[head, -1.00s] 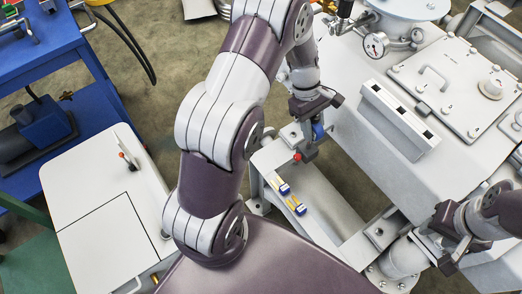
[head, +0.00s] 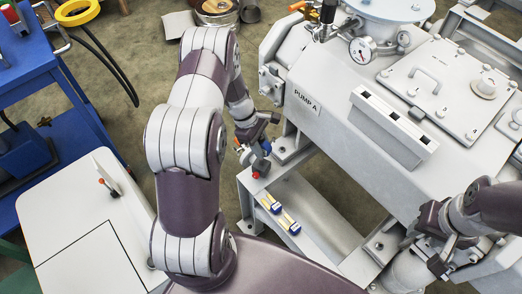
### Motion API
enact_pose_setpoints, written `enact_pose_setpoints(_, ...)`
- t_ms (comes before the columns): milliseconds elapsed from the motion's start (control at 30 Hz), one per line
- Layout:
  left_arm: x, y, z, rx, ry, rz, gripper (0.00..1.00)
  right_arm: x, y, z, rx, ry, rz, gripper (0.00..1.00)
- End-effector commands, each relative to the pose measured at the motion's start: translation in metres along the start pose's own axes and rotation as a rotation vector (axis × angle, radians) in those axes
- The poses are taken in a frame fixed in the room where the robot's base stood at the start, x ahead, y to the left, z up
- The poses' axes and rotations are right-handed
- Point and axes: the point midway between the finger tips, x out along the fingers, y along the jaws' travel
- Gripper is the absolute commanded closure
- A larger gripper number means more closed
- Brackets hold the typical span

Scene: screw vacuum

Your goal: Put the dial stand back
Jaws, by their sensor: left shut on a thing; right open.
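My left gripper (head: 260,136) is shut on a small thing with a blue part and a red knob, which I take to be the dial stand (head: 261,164). The gripper and my arm hide part of it. It hangs over or rests by the left end of the grey frame (head: 249,187) beside the pump; I cannot tell whether it touches. My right gripper (head: 432,238) is open near the grey pipe flange at the lower right, with nothing seen between its fingers.
Two small blue, white and yellow items (head: 281,213) lie on the frame. A white cart (head: 75,225) and blue shelving (head: 85,120) stand left.

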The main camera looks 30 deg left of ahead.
Motion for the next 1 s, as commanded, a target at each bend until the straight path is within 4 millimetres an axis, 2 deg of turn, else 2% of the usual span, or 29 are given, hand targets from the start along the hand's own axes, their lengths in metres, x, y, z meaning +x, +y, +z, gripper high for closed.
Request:
enact_pose_setpoints(33, 0.011, 0.001, -0.004, 0.000, 0.000, 0.000, 1.00, 0.005, 0.000, 0.001, 0.000, 0.000, 0.000, 0.57)
enact_pose_setpoints(100, 0.019, 0.001, -0.008, -0.001, 0.000, 0.002, 1.00, 0.006, 0.000, 0.001, 0.000, 0.000, 0.000, 0.57)
enact_pose_setpoints(467, 0.023, 0.001, -0.009, 0.000, 0.001, 0.002, 1.00, 0.008, 0.000, 0.001, 0.000, 0.000, 0.000, 0.57)
enact_pose_setpoints(500, 0.023, 0.000, -0.009, 0.000, 0.001, 0.001, 0.57, 0.007, 0.000, 0.001, 0.000, 0.000, 0.000, 0.57)
enact_pose_setpoints(533, 0.023, 0.000, -0.009, 0.000, 0.001, 0.001, 0.47, 0.007, 0.000, 0.001, 0.000, 0.000, 0.000, 0.57)
enact_pose_setpoints(567, 0.023, 0.000, -0.009, 0.000, 0.001, 0.001, 0.44, 0.007, 0.000, 0.001, 0.000, 0.000, 0.000, 0.57)
enact_pose_setpoints(833, 0.021, 0.000, -0.008, 0.000, 0.001, 0.001, 0.44, 0.006, 0.000, 0.001, 0.000, 0.000, 0.000, 0.57)
enact_pose_setpoints(933, 0.009, 0.001, -0.007, 0.000, 0.002, 0.004, 0.44, 0.002, 0.000, 0.000, 0.000, 0.000, 0.000, 0.57)
enact_pose_setpoints(1000, -0.007, 0.001, -0.007, 0.000, 0.002, 0.005, 0.44, -0.003, 0.000, 0.000, 0.000, 0.000, 0.000, 0.57)
